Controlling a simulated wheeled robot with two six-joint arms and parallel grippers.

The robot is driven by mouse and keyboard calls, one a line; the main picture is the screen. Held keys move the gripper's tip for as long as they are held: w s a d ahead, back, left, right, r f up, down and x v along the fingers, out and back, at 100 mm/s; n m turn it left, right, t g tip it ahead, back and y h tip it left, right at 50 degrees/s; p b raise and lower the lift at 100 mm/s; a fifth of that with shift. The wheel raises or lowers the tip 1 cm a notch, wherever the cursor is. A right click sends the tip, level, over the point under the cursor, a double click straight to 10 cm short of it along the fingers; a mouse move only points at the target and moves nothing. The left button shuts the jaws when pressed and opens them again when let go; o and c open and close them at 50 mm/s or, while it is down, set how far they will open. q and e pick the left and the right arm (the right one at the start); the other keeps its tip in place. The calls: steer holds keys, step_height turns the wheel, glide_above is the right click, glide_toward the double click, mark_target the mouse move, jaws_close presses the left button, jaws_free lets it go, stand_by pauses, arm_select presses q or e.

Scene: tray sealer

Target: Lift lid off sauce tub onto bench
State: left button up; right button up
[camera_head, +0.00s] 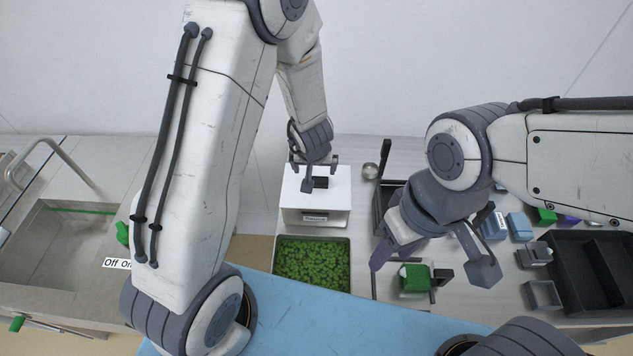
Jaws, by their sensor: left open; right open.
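A white box-shaped tub (315,216) with a dark label on its front stands at the back of the bench; the label is too small to read. Its flat white lid (335,198) lies on top and has a black handle (320,182). My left gripper (318,172) is open over the lid, pointing down, with its fingers close to the handle. I cannot tell whether they touch it. My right gripper (432,266) is open and empty, lower right, above a green block-shaped item (413,278) on the bench.
A tray of green leaves or peas (312,262) sits in front of the tub. A dark tray (570,256) and several small blue and green packs (520,226) are at the right. A sink (60,250) is at the left. A small round metal thing (370,171) stands right of the tub.

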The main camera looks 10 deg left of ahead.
mark_target(317, 180)
arm_select(q)
steer(key=b+x, duration=0.2)
steer(key=x, duration=0.2)
steer(key=shift+f, duration=0.25)
steer(key=b+x, duration=0.2)
steer(key=x, duration=0.2)
steer(key=shift+w+d+f, duration=0.1)
steer(key=shift+d+f, duration=0.1)
steer(key=shift+f, duration=0.1)
steer(key=shift+w+f, duration=0.25)
steer(key=shift+f, duration=0.1)
steer(key=c, duration=1.2)
